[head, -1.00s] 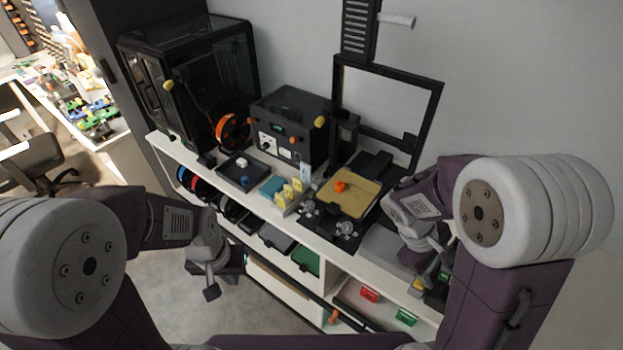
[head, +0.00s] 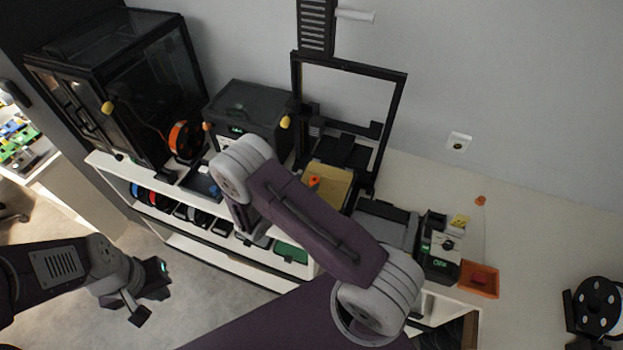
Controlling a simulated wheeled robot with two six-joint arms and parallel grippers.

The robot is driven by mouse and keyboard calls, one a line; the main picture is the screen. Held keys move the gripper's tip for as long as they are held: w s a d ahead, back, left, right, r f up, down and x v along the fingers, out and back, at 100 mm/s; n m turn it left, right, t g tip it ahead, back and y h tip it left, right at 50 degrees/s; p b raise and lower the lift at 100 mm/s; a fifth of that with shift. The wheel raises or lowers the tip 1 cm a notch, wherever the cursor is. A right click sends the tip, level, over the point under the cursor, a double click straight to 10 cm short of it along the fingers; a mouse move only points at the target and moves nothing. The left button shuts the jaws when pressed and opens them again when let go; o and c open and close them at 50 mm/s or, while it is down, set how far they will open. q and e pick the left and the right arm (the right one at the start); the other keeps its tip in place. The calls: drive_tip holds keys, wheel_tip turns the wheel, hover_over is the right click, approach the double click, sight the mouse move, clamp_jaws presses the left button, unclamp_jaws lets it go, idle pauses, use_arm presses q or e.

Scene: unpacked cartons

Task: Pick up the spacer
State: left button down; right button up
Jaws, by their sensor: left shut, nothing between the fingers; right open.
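A small orange piece (head: 314,182) sits on the tan bed (head: 332,190) of the open-frame printer. Another small orange piece (head: 480,201) lies on the white counter at the right. I cannot tell which of them, if either, is the spacer. My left gripper (head: 143,306) is shut and empty over the floor at the lower left, well apart from the shelf unit. My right arm crosses the middle of the head view, in front of the counter. Its gripper is hidden behind the arm or out of view.
The white counter (head: 540,235) has free room at the right. It holds an orange bin (head: 478,279), a dark device (head: 440,258), a grey box (head: 385,226) and a black spool (head: 597,305). The printer's black frame (head: 390,120) stands upright at the back. Shelves with spools lie below.

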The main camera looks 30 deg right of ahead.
sight(314, 180)
drive_tip(key=shift+d+p, duration=0.3)
drive_tip(key=shift+d, duration=0.1)
drive_tip(key=d, duration=0.1)
drive_tip(key=d+f+p, duration=0.1)
drive_tip(key=d+p, duration=0.1)
drive_tip(key=d, duration=0.1)
drive_tip(key=shift+w+f, duration=0.25)
drive_tip(key=shift+w, duration=0.15)
drive_tip(key=shift+w+d+f, duration=0.1)
drive_tip(key=shift+w+f, duration=0.25)
drive_tip(key=shift+w, duration=0.1)
drive_tip(key=shift+s+a, duration=0.1)
drive_tip(key=shift+a, duration=0.1)
drive_tip(key=c, duration=1)
use_arm(q)
drive_tip(key=r, duration=0.2)
drive_tip(key=shift+s+d+r, duration=0.3)
drive_tip(key=shift+s+r, duration=0.05)
use_arm(e)
drive_tip(key=shift+s+d, duration=0.1)
clamp_jaws()
